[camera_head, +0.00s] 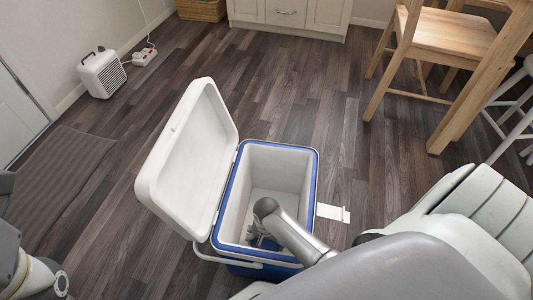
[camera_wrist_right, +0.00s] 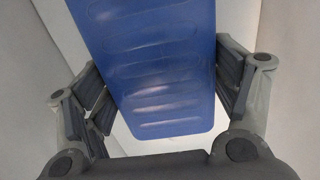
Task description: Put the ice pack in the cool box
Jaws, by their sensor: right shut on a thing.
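The cool box (camera_head: 312,180) stands on the floor, blue outside and white inside, with its white lid (camera_head: 190,160) open to the left. My right arm reaches down into it, and my right gripper (camera_head: 262,241) is low inside the box. In the right wrist view the ice pack (camera_wrist_right: 155,60), a blue slab with ridges, is between the fingers of my right gripper (camera_wrist_right: 165,100), which is shut on it. White box walls surround it there. I cannot tell whether the pack touches the box floor. In the head view the pack is mostly hidden by the arm. My left gripper is out of view.
A white heater (camera_head: 101,75) stands by the wall at the upper left, near a grey mat (camera_head: 75,180). A wooden chair (camera_head: 445,40) is at the upper right. The dark wood floor around the box's far side is clear.

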